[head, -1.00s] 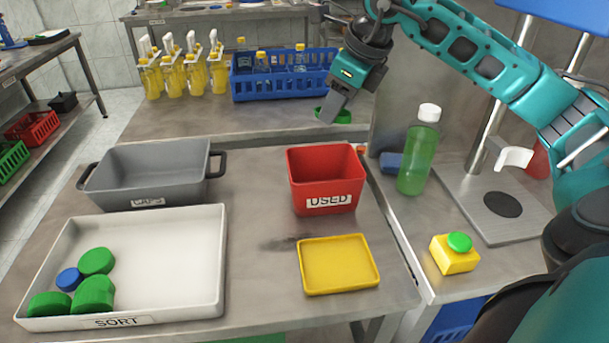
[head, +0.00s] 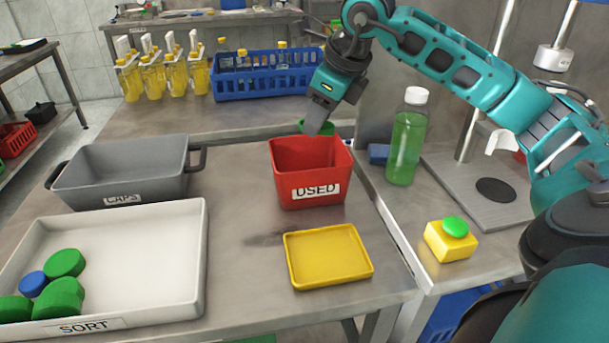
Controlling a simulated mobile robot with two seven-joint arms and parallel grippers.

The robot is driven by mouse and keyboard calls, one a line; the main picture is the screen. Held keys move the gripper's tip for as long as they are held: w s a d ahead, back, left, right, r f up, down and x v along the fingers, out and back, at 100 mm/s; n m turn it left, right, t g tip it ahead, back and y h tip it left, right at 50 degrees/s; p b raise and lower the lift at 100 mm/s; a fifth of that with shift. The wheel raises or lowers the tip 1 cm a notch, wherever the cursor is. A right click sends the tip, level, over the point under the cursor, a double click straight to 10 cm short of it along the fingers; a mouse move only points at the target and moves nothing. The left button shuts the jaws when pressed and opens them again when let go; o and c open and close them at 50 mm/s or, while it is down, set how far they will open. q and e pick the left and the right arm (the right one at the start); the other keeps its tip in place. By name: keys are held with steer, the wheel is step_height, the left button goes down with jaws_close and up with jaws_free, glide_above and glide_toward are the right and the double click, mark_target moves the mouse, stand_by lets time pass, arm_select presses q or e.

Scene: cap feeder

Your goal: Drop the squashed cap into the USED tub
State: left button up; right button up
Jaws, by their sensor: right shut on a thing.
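The red USED tub (head: 312,189) stands on the steel table, right of centre in the head view. My right gripper (head: 315,124) is above the tub's back rim, pointing down. It is shut on a green cap (head: 326,128), which is partly hidden behind the fingers. I cannot tell from here how squashed the cap is. The cap appears over or just behind the back of the tub; the exact depth is unclear. My left gripper is not in view.
A yellow tray (head: 328,257) lies before the tub. The grey CAPS bin (head: 122,172) and white SORT tray (head: 150,285) with several caps are left. A green bottle (head: 405,147) and yellow button box (head: 449,243) stand right. A blue crate (head: 262,83) is behind.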

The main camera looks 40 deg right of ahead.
steer(key=o, duration=0.7)
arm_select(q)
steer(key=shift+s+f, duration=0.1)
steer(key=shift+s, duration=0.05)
arm_select(e)
steer(key=o, duration=0.4)
arm_select(q)
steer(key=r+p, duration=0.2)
steer(key=p, duration=0.1)
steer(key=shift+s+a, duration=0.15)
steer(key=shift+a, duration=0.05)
arm_select(e)
steer(key=v, duration=1.3)
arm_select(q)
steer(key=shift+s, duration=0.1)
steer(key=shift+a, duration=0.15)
arm_select(e)
steer(key=shift+f, duration=0.1)
